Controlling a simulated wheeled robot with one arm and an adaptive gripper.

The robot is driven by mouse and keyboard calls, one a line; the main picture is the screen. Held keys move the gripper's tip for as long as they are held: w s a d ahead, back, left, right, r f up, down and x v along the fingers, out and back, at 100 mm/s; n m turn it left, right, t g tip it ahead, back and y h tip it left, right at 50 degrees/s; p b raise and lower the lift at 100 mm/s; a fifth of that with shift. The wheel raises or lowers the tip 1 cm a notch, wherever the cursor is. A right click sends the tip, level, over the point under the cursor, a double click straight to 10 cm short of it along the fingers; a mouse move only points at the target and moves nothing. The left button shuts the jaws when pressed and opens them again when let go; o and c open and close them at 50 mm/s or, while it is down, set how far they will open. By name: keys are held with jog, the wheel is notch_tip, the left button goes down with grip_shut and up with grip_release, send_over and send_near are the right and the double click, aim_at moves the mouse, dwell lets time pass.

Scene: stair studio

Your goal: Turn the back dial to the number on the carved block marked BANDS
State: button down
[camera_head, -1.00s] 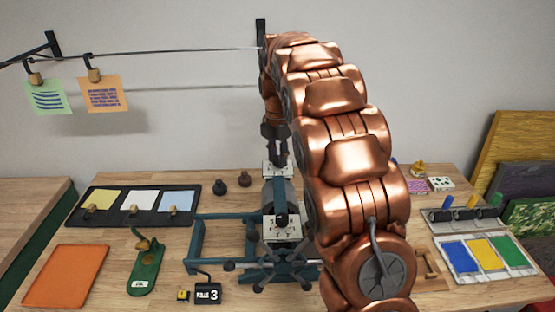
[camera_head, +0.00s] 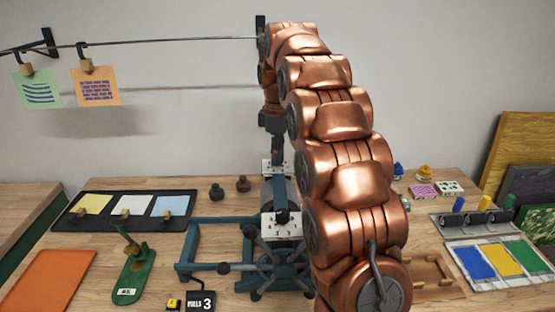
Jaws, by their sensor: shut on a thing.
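The teal press (camera_head: 215,221) stands mid-bench, with a spoked hand wheel at its front. Its front dial (camera_head: 282,226) sits on a pale numbered plate. A second pale plate (camera_head: 266,169) is farther back, and the back dial on it is largely hidden by my gripper. My gripper (camera_head: 277,158) points down over this back plate, its fingers closed at the dial; the contact is small and partly hidden. I cannot read the back dial's setting. A black block (camera_head: 201,301) at the front shows a word like PULLS and a 3. I cannot make out a block marked BANDS.
A black tray with coloured sheets (camera_head: 128,213), an orange board (camera_head: 48,280) and a green stand (camera_head: 133,278) lie left. Two dark knobs (camera_head: 230,187) stand behind the press. Colour pads (camera_head: 498,260) lie right. Notes hang from a wire (camera_head: 150,43). My arm hides the bench right of the press.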

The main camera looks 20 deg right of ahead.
jog(key=m+b, duration=0.1)
jog(key=m, duration=0.2)
jog(key=shift+m, duration=0.4)
jog(key=m+b, duration=0.1)
jog(key=m, duration=0.3)
jog(key=shift+m, duration=0.3)
jog(key=m+b, duration=0.1)
jog(key=m, duration=0.3)
jog(key=m+b, duration=0.1)
jog(key=m, duration=1.4)
jog(key=shift+m, duration=0.4)
